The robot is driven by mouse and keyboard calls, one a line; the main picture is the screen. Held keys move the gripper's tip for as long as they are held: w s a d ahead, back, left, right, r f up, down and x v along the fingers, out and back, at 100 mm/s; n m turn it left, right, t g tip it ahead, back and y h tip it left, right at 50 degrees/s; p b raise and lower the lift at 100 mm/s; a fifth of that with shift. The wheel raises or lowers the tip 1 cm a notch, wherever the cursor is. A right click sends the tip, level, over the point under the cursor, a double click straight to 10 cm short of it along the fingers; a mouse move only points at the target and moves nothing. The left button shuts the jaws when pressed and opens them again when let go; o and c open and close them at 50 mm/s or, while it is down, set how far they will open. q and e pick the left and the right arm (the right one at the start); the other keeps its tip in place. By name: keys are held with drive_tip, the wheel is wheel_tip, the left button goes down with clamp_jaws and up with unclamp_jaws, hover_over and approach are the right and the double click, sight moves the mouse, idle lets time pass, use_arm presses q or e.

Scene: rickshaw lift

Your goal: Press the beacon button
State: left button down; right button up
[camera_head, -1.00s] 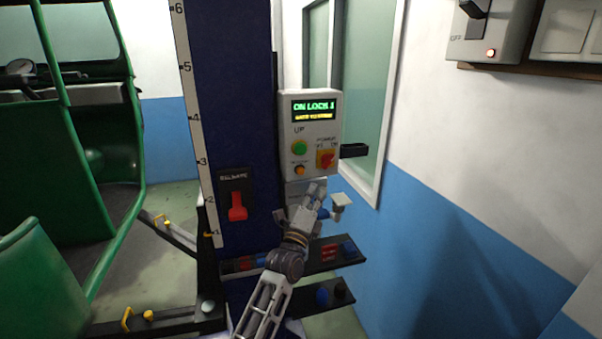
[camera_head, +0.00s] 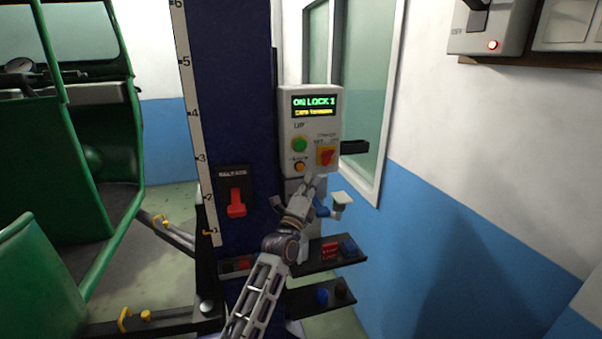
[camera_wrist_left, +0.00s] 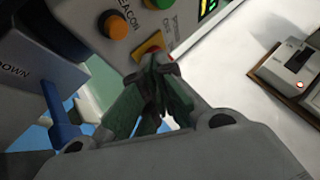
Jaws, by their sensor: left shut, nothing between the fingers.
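The beacon button is a round orange button (camera_head: 300,167) low on the grey control box (camera_head: 310,103). In the left wrist view the orange button (camera_wrist_left: 116,25) sits at the upper left, under lettering that reads partly "EACON". My left gripper (camera_head: 309,181) is shut and empty, just below and slightly right of the button. In the left wrist view its fingertips (camera_wrist_left: 156,66) point toward the box, below and right of the button, and look apart from it. My right gripper is in neither view.
A green button (camera_head: 299,145) and a red-yellow power switch (camera_head: 326,156) are close to the orange one. A red release lever (camera_head: 236,203) is on the blue column. Shelves (camera_head: 318,293) hold small items below. A green rickshaw (camera_head: 60,226) stands left.

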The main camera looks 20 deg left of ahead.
use_arm(q)
drive_tip(key=shift+w+a+b, duration=0.3)
drive_tip(key=shift+w+a, duration=0.3)
drive_tip(key=shift+w, duration=0.25)
drive_tip(key=shift+w+a+b, duration=0.3)
drive_tip(key=shift+w+a, duration=0.3)
drive_tip(key=shift+w, duration=0.25)
drive_tip(key=shift+w+a, duration=0.5)
drive_tip(key=shift+w, duration=0.2)
idle(1.8)
drive_tip(key=shift+s+d, duration=0.15)
idle(0.3)
drive_tip(key=shift+s+d+p, duration=0.4)
drive_tip(key=shift+s+p, duration=0.15)
drive_tip(key=shift+s, duration=0.05)
drive_tip(key=shift+s+d+p, duration=0.65)
drive_tip(key=shift+s+d, duration=0.05)
drive_tip(key=shift+s, duration=0.35)
drive_tip(key=shift+s+d+p, duration=0.6)
drive_tip(key=shift+s+d, duration=0.1)
drive_tip(key=shift+s, duration=0.35)
